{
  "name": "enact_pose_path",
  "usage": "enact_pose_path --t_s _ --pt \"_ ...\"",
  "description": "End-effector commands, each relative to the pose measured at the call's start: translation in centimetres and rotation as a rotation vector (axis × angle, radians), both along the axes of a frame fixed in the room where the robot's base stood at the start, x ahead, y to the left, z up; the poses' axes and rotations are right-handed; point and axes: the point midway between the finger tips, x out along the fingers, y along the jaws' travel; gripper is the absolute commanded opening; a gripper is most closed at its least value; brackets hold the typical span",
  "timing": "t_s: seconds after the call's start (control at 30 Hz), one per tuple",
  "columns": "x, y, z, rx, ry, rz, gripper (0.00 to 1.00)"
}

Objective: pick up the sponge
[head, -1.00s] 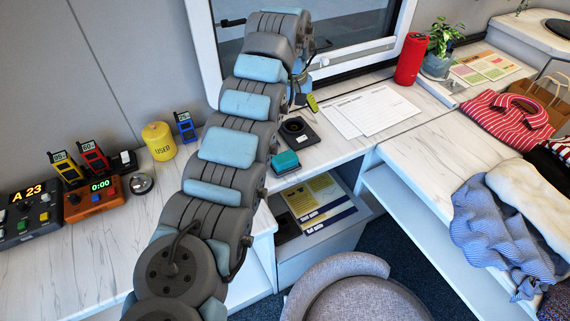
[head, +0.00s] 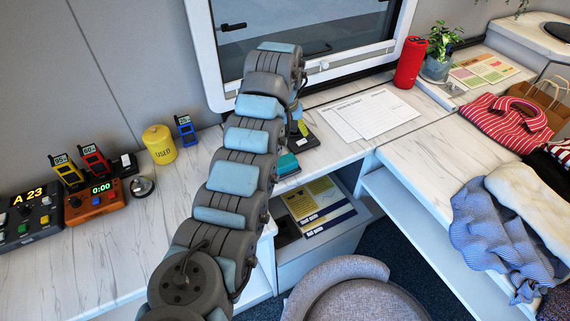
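No object can be surely told as the sponge. A small teal block (head: 287,164) lies at the counter's front edge, partly behind my arm, and may be it. My gripper (head: 301,128) is mostly hidden behind my arm, low over the counter near a flat black tray (head: 306,143). A small yellow-green patch shows at the gripper; whether it is a finger or a held thing is unclear. The gripper is behind the teal block, towards the window. Its fingers are too hidden to show whether they are open or shut.
Papers (head: 368,114) and a red cylinder (head: 411,62) are right of my gripper. A yellow tub (head: 159,144) and a blue device (head: 185,129) stand left. A window frame (head: 212,60) rises behind. A grey chair (head: 340,290) is in front. The left counter (head: 120,240) has free room.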

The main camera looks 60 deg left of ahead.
Motion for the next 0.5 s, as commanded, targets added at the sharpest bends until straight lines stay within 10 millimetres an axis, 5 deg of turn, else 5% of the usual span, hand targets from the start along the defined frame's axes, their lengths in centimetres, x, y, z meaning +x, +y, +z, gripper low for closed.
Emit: enact_pose_path --t_s 0.5 --pt "0.0 -0.1 -4.7 -0.002 0.001 -0.001 1.0"
